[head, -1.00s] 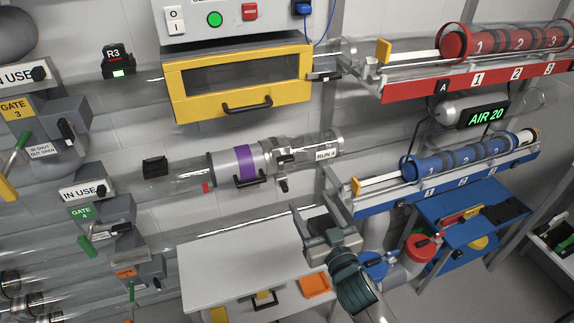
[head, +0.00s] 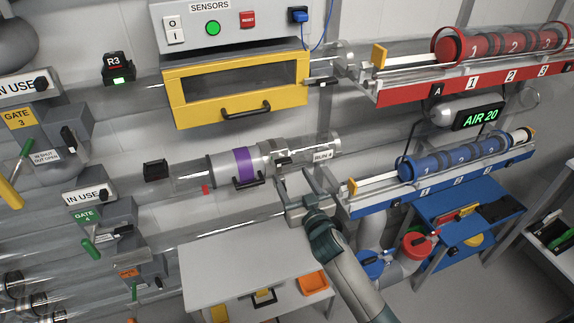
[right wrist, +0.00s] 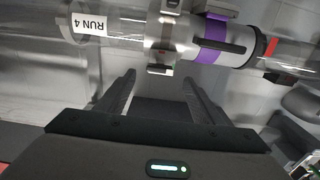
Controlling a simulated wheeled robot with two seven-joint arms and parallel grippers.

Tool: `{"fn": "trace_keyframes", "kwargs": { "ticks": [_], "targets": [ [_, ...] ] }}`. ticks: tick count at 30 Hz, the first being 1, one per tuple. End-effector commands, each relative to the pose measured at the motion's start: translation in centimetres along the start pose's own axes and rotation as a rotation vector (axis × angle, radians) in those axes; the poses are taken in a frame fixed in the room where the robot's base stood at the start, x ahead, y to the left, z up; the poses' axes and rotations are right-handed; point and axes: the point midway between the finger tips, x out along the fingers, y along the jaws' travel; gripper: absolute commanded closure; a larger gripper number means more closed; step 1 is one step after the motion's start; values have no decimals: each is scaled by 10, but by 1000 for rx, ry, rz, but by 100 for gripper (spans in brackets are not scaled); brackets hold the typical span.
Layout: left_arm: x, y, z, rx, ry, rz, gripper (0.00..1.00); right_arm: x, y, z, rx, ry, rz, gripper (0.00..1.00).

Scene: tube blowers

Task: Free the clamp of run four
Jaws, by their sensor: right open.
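Run four is a clear horizontal tube with a RUN 4 label (head: 322,155) and a grey cylinder with a purple band (head: 244,163). Its clamp (head: 282,158) is the silver collar with a small dark lever, right of the purple band. My right gripper (head: 295,178) is open and empty, just below the clamp. In the right wrist view its fingertips (right wrist: 158,80) lie either side of the lever end, seemingly short of it. My left gripper is not in view.
A blue rack of blue carriers (head: 440,184) stands right of my right gripper. A yellow-framed box (head: 240,120) is above run four. A white-topped cabinet (head: 225,255) with an orange tray (head: 313,282) stands below. Gate levers (head: 92,250) are at the left.

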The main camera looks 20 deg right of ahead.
Motion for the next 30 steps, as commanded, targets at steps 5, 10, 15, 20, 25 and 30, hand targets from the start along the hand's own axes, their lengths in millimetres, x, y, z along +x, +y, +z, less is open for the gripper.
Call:
{"fn": "trace_keyframes", "kwargs": {
  "ticks": [5,10,15,20,25,30],
  "targets": [
    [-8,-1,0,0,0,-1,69,29,0,-2,0,-1,0,39],
    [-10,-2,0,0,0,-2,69,46,0,-1,-1,0,1,39],
    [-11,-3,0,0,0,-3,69,53,0,0,0,-1,1,39],
    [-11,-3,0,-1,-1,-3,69,54,0,0,0,0,1,39],
    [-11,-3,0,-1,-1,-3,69,54,0,0,0,0,1,46],
    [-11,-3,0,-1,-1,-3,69,54,0,0,0,0,1,80]
  ]
}}
